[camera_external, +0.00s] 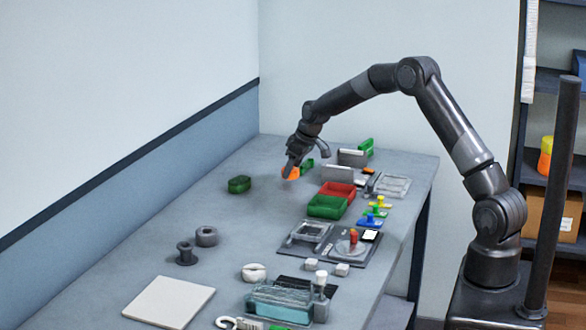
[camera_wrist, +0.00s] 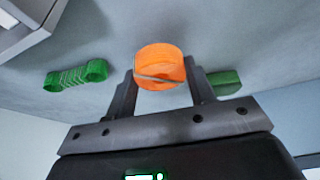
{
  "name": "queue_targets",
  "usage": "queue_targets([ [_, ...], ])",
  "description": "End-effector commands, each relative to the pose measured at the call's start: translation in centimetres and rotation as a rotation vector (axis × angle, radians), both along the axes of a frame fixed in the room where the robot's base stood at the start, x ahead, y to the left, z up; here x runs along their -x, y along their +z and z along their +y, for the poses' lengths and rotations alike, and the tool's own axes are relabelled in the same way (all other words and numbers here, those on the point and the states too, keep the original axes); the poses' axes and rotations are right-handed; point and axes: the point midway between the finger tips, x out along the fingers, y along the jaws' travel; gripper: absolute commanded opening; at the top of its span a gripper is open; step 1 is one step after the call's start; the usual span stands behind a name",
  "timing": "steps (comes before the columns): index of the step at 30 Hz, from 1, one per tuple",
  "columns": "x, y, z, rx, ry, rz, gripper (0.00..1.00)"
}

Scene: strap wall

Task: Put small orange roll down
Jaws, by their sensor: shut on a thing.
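The small orange roll (camera_external: 290,172) is between the fingers of my gripper (camera_external: 291,166), above the far part of the grey table. In the wrist view the roll (camera_wrist: 160,66) sits between the two dark fingertips (camera_wrist: 160,82), with a thin pale band across its front. My gripper is shut on it. Whether the roll touches the table is hard to tell from these views.
A green roll (camera_external: 239,184) lies to the left on the table. Green (camera_external: 327,206) and red (camera_external: 338,190) bins stand to the right, with a grey holder (camera_external: 352,158) behind. A green strap piece (camera_wrist: 76,75) shows in the wrist view. The table's left side is mostly clear.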

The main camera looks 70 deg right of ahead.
Motion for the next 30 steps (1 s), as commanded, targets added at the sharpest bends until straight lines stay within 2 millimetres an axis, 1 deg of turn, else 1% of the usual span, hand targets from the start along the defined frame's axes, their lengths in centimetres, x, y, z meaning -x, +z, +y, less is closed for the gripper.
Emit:
queue_targets([
  [3,0.1,-2.0,0.0,-0.002,0.000,0.003,0.27],
  [6,0.0,-3.0,0.0,-0.001,-0.001,0.001,0.27],
  [13,0.0,-3.0,0.0,0.000,0.000,0.000,0.27],
  [17,0.1,-3.3,0.0,-0.001,0.000,0.001,0.27],
  [18,0.0,-3.3,0.0,0.000,0.000,0.000,0.53],
  [25,0.1,-3.3,0.0,0.000,0.000,0.000,0.71],
  [30,0.0,-3.3,0.0,0.000,0.000,0.000,0.71],
])
